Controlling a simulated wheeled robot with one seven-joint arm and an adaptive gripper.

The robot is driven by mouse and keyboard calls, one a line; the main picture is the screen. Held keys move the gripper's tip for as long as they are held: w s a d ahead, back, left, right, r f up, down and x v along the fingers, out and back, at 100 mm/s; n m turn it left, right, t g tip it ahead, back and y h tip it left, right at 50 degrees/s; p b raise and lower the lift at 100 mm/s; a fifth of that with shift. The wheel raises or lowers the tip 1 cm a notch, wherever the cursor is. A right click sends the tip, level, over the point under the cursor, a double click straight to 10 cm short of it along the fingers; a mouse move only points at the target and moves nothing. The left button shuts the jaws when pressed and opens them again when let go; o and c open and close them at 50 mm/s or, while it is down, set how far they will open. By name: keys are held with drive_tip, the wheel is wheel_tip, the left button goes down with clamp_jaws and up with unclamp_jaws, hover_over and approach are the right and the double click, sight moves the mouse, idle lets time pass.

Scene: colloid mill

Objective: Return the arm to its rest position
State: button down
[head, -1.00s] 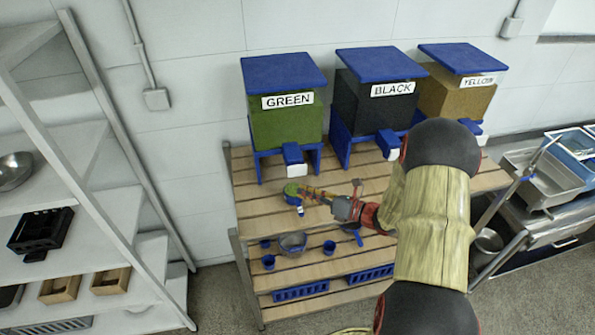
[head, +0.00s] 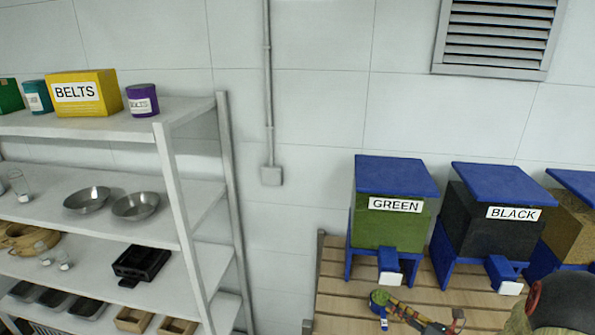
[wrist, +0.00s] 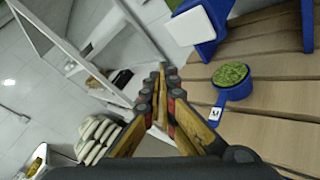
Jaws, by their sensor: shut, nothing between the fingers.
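My gripper (wrist: 162,72) is shut and empty in the wrist view, with its fingertips together. In the head view my gripper (head: 402,309) shows low at the right, partly cut off with my arm. A blue measuring cup (wrist: 234,94), filled with green granules and marked M, sits on the slatted wooden bench (wrist: 270,135) to the right of the fingers, apart from them in the wrist view. The same cup is near the fingertips in the head view (head: 379,299).
The GREEN bin (head: 392,215) and BLACK bin (head: 497,225) stand behind the gripper on the bench. A white shelf unit (head: 175,180) with bowls, trays and a yellow BELTS box (head: 84,95) stands at the left. Bare wall and a gap lie between shelf and bench.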

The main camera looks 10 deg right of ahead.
drive_tip(key=s+a+f+n+g+y+b, duration=0.2)
drive_tip(key=s+a+f+n+g+b, duration=0.3)
drive_tip(key=s+a+n+g, duration=0.8)
drive_tip(key=s+d+f+n+h+b, duration=0.25)
drive_tip(key=s+n+h+b, duration=0.85)
drive_tip(key=n, duration=0.9)
drive_tip(key=a+n+t+b, duration=0.2)
drive_tip(key=a+b, duration=0.1)
drive_tip(key=b, duration=0.3)
drive_tip(key=s+a+n+t+y+b, duration=0.1)
drive_tip(key=a+n+t+b, duration=0.1)
drive_tip(key=b, duration=0.4)
drive_tip(key=shift+s+a, duration=0.2)
drive_tip(key=shift+a, duration=0.2)
